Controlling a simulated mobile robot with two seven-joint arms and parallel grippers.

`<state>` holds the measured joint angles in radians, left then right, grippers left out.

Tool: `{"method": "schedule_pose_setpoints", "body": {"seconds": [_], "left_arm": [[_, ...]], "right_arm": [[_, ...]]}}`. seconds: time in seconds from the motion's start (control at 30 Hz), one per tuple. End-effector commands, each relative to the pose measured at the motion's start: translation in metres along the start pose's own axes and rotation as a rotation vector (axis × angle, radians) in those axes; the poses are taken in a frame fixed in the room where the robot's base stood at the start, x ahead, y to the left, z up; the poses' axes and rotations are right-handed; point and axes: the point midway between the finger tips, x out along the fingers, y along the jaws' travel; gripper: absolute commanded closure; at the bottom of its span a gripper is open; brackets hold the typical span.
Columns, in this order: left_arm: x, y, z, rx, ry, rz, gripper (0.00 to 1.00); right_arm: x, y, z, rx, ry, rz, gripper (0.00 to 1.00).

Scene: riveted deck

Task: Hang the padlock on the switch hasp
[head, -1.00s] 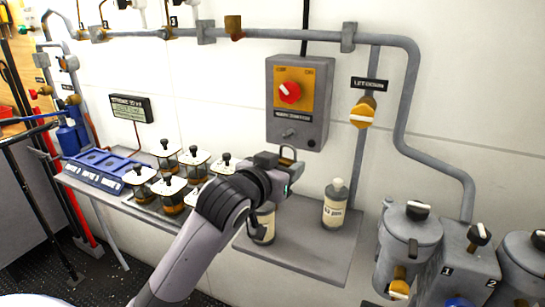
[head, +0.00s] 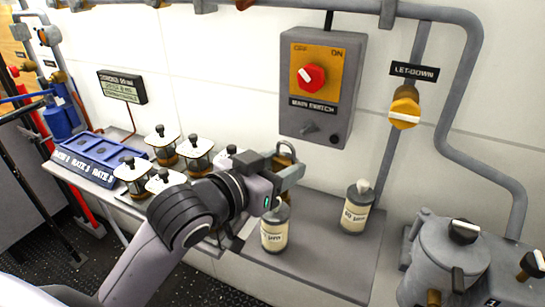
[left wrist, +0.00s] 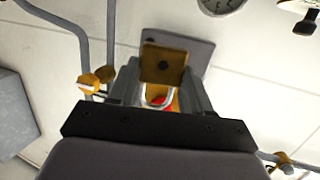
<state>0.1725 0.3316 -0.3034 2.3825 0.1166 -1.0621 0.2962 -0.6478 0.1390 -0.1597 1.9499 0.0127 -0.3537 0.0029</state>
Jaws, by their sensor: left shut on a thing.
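My left gripper (head: 287,172) is shut on a small brass padlock (head: 286,151), below and left of the main switch box in the head view. In the left wrist view the padlock's square brass body (left wrist: 163,63) sits between the two fingers, with its pale shackle below it. The grey main switch box (head: 345,80) is on the wall, with an orange plate and a red knob (head: 311,76). The switch hasp (head: 311,128) is a small grey fitting low on the box, apart from the padlock. My right gripper is not in view.
A grey shelf (head: 335,258) below holds two labelled bottles (head: 274,230) (head: 357,206). Several lidded jars (head: 162,140) and a blue rack (head: 98,155) stand left. A yellow let-down valve (head: 404,107) and grey pipes are right of the box. The wall between padlock and box looks clear.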

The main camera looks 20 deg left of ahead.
Motion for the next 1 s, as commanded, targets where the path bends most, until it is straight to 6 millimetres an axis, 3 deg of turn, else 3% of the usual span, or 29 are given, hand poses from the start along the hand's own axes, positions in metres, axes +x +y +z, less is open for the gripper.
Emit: {"method": "schedule_pose_setpoints", "body": {"seconds": [1.0], "left_arm": [[0.051,-0.013,-0.006,0.001,0.002,0.002,0.9]], "right_arm": [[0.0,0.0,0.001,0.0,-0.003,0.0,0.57]]}}
